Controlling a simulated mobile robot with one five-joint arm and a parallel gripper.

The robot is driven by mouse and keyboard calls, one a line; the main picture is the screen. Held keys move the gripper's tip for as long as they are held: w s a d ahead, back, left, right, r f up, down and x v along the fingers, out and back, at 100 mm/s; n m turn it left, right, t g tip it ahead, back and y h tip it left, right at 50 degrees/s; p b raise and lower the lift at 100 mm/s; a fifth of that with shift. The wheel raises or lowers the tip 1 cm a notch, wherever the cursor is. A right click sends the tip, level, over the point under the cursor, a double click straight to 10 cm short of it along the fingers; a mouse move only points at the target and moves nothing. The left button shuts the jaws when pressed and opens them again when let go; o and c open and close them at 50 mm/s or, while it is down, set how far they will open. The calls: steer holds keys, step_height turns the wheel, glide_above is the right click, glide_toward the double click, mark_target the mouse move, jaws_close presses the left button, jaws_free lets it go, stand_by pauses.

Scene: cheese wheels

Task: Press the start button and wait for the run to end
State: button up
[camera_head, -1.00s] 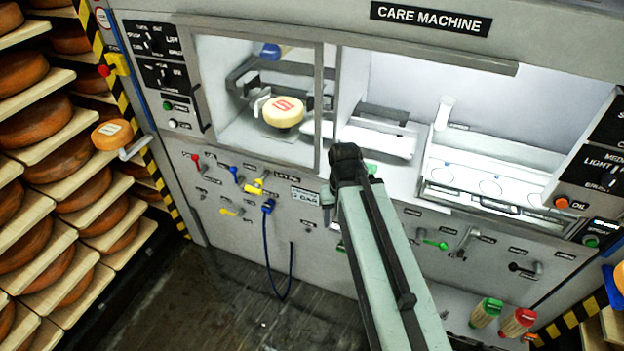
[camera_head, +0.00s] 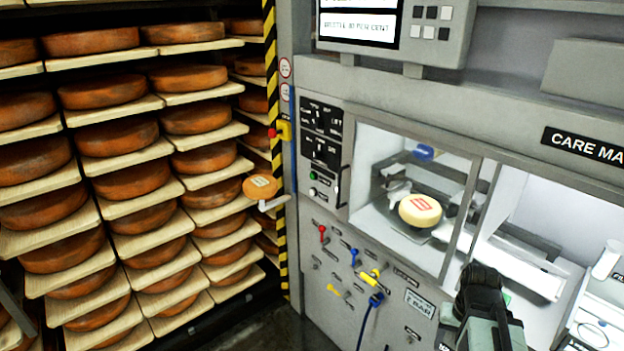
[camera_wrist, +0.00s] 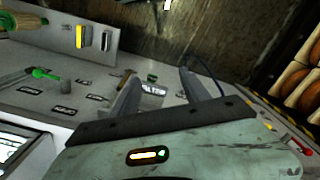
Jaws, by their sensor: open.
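The care machine's control panel (camera_head: 320,150) is left of the window in the head view. It bears dark dial plates, with a small green button (camera_head: 313,176) and a white button (camera_head: 312,191) below them. Their labels are too small to read, so I cannot tell which is the start button. A pale cheese wheel with a red mark (camera_head: 420,211) sits inside the window. My gripper (camera_wrist: 160,95) is open and empty in the wrist view, its two fingers apart before the machine's lower front. In the head view my arm is at lower right, apart from the buttons; the fingers are hidden there.
A yellow box with a red knob (camera_head: 283,130) is on the striped post left of the panel. Below it, an orange cheese wheel (camera_head: 260,186) sits on a small bracket. Coloured levers and a blue hose (camera_head: 368,318) project from the front. Cheese shelves (camera_head: 120,245) fill the left.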

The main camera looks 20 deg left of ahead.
jaws_close()
stand_by(1.6)
